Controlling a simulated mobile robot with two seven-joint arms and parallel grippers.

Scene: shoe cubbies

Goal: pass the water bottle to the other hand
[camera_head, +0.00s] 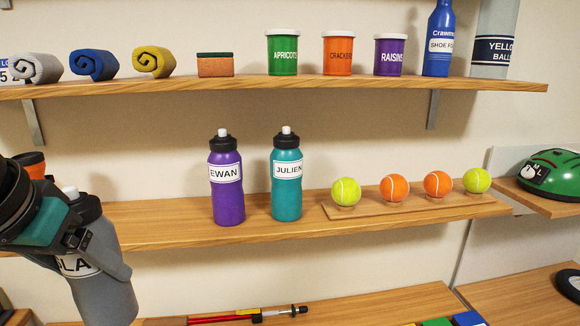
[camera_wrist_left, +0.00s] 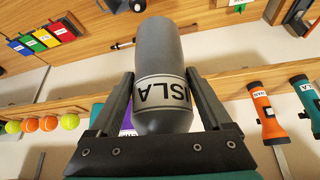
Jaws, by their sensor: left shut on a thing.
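A grey water bottle (camera_head: 108,292) with a black cap and a white label hangs tilted at the lower left of the head view. My left gripper (camera_head: 88,258) is shut on it around the label, partly hiding the lettering. In the left wrist view the bottle (camera_wrist_left: 158,50) sits between the two fingers of my left gripper (camera_wrist_left: 162,98), and its label reads ISLA. The bottle is held in front of the middle shelf, clear of it. My right gripper is in neither view.
The middle shelf (camera_head: 160,235) carries a purple bottle (camera_head: 227,190), a teal bottle (camera_head: 287,195) and a rack of balls (camera_head: 420,208). The upper shelf (camera_head: 250,90) holds rolled towels and jars. A green helmet (camera_head: 553,172) sits at right. Space before the shelves looks free.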

